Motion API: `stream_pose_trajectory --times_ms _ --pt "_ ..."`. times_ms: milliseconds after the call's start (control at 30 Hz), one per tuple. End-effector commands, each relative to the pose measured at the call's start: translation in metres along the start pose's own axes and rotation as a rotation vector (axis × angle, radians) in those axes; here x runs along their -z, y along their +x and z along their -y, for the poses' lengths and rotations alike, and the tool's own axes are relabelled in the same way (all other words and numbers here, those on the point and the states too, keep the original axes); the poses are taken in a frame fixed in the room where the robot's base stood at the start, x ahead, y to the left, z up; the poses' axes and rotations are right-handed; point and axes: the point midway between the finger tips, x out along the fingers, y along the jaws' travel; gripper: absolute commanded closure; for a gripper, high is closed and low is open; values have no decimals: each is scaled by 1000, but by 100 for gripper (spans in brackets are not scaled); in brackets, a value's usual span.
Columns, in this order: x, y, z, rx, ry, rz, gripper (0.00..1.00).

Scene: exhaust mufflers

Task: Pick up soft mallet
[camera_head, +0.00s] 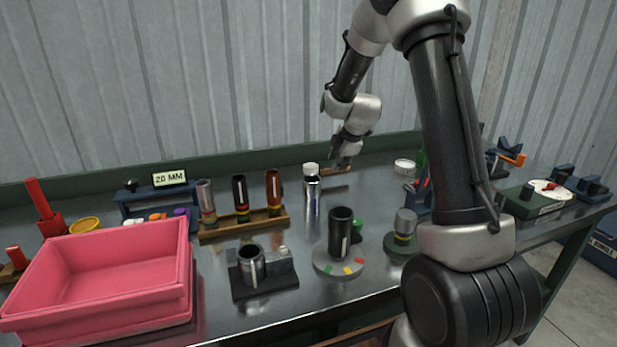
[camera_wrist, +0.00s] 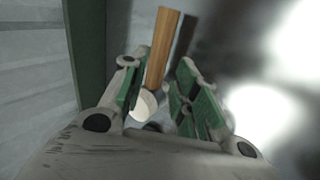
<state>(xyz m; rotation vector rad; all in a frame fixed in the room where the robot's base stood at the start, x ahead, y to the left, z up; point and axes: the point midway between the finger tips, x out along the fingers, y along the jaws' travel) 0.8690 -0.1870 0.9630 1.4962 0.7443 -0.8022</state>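The soft mallet has a wooden handle (camera_wrist: 164,48) and a pale rounded head (camera_wrist: 143,106), seen in the wrist view. In the head view a thin tan strip (camera_head: 338,171) below my gripper looks like its handle; the head is not clear there. My gripper (camera_head: 345,157) is low over the back of the table. In the wrist view its green-padded fingers (camera_wrist: 158,75) are apart, with the mallet between them. The left finger is close to the mallet, and a gap shows on the right. Whether the left pad touches it I cannot tell.
A white-capped bottle (camera_head: 311,185) stands just left of my gripper. A wooden rack (camera_head: 243,226) with several cylinders and a pink bin (camera_head: 100,305) are further left. A round base (camera_head: 338,263) with a dark cylinder stands in front. A green ledge (camera_head: 240,163) runs along the back.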

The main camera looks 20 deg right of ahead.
Motion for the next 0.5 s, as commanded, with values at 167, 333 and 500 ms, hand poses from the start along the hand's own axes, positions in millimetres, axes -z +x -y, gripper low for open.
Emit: stream_pose_trajectory --times_ms 167,333,500 --pt "0 9 -1 -2 -72 1 70" --pt "1 30 -1 -2 -72 1 70" --pt "4 56 -1 -1 -71 1 70"
